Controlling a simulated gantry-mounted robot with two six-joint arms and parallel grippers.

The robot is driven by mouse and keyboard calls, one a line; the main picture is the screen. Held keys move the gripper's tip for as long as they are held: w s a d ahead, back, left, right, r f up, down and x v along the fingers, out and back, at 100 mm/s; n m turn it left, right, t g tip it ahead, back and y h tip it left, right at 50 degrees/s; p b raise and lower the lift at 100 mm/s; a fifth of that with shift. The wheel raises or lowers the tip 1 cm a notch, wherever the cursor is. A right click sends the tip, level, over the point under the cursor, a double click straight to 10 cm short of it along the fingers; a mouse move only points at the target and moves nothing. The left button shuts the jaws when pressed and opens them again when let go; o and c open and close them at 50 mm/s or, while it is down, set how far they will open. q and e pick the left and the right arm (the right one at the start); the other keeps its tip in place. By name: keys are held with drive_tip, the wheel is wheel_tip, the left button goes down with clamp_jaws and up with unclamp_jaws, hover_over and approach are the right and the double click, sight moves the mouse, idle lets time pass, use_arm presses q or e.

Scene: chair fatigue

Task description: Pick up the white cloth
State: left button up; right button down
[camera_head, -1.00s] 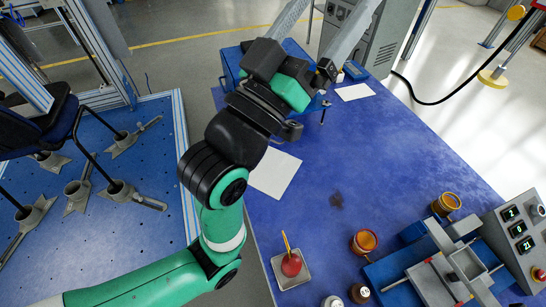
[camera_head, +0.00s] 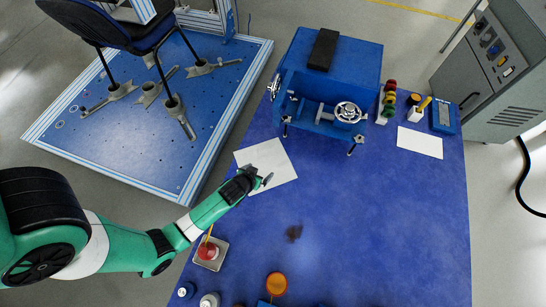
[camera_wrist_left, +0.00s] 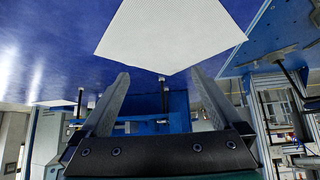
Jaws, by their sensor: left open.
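In the left wrist view the cloth (camera_wrist_left: 170,38) shows fine ribs and fills the top middle, beyond the open fingers of the left gripper (camera_wrist_left: 160,85). Nothing is between the fingers. I cannot tell the exact gap between fingertips and cloth. My right gripper is not in view.
A second white sheet (camera_head: 420,142) lies at the right. A small tray with a red object (camera_head: 208,252) and an orange-topped jar (camera_head: 277,284) are near the front. The table's middle is clear except for a dark stain.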

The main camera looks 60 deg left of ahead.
sight(265, 164)
use_arm(q)
drive_tip(key=shift+s+a+f+b, duration=0.35)
drive_tip(key=shift+s+f+b, duration=0.1)
drive_tip(key=shift+b, duration=0.05)
drive_tip(key=b+x, duration=0.7)
drive_tip(key=shift+a+f, duration=0.25)
drive_tip(key=shift+w+a+f+b, duration=0.35)
drive_tip(key=shift+f+b, duration=0.1)
drive_tip(key=shift+b, duration=0.25)
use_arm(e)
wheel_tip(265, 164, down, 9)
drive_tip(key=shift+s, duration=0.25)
use_arm(q)
clamp_jaws()
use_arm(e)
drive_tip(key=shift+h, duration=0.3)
use_arm(q)
drive_tip(key=shift+f, duration=0.1)
